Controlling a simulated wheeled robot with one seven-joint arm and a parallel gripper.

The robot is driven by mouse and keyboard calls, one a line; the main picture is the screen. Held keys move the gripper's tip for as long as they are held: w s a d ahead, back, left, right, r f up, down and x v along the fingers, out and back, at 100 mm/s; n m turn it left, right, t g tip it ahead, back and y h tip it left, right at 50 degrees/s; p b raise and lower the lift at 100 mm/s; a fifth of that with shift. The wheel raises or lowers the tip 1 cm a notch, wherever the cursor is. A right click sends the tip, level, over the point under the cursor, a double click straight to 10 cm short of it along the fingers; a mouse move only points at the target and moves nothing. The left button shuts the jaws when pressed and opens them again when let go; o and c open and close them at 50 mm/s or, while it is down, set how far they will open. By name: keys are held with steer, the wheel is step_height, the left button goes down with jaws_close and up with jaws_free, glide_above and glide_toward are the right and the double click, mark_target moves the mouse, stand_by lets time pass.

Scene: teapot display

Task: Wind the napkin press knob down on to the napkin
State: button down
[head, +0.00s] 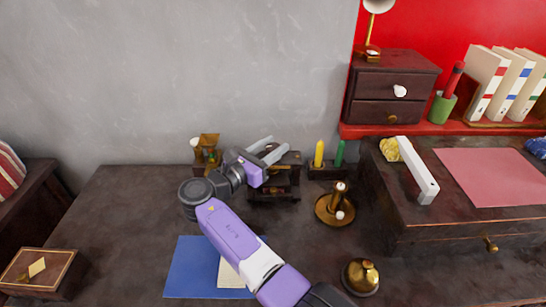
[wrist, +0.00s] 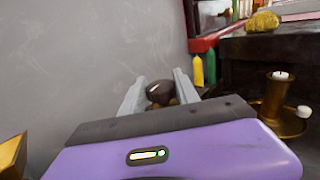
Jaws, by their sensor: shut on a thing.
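The napkin press (head: 287,181) is a dark wooden frame with brass parts, standing on the dark table near the wall. My gripper (head: 268,149) is over its top, with both grey fingers showing. In the wrist view, the press knob (wrist: 160,91), dark brown and round, sits between my two fingers. My gripper is shut on it. My gripper and arm cover part of the press in the head view. I cannot make out the napkin in either view, nor how far the press is wound down.
A brass candle holder (head: 335,207) stands right of the press, with yellow (head: 319,153) and green (head: 339,153) candles behind it. A brass bell (head: 360,276) is at the front. A brass object (head: 207,148) stands close on the left.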

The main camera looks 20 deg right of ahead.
mark_target(267, 150)
steer(key=shift+f+m+g+h+b, duration=0.1)
steer(key=shift+m+g+h+b, duration=0.75)
steer(key=shift+g+b, duration=0.65)
steer(key=shift+m, duration=0.25)
steer(key=c, duration=0.9)
jaws_free()
steer(key=shift+d, duration=0.1)
steer(key=shift+v, duration=3.9)
steer(key=shift+r, duration=0.2)
